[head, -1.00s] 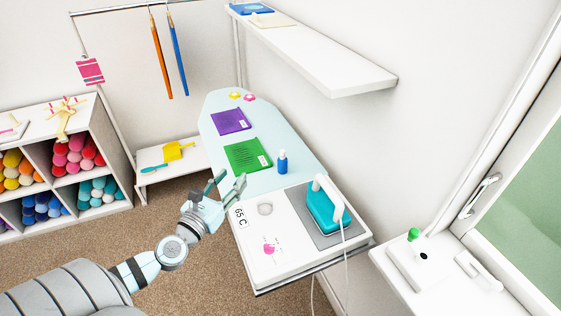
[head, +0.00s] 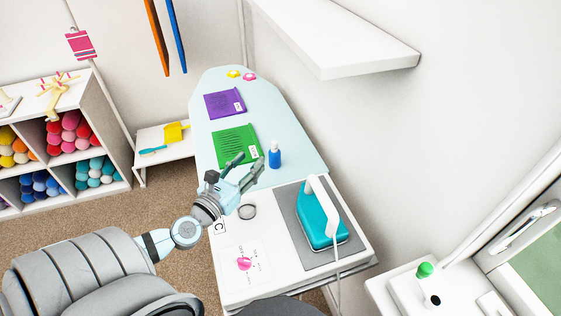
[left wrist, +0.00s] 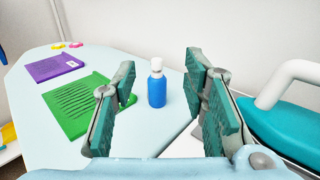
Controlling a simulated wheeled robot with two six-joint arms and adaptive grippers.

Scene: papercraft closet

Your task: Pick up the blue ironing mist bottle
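The blue ironing mist bottle (head: 274,156) stands upright on the pale blue ironing board (head: 222,83), right of the green packet. It has a white cap. It also shows in the left wrist view (left wrist: 157,88), standing beyond and between the two spread fingers. My left gripper (head: 248,170) is open and empty, just left of the bottle in the head view and apart from it. In the left wrist view my left gripper (left wrist: 160,105) has its green-padded fingers wide apart. My right gripper is not in view.
A teal iron (head: 319,222) rests on a grey pad at the board's near end. A green packet (head: 236,146) and a purple packet (head: 224,103) lie flat on the board. A white shelf (head: 335,38) juts from the wall above right.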

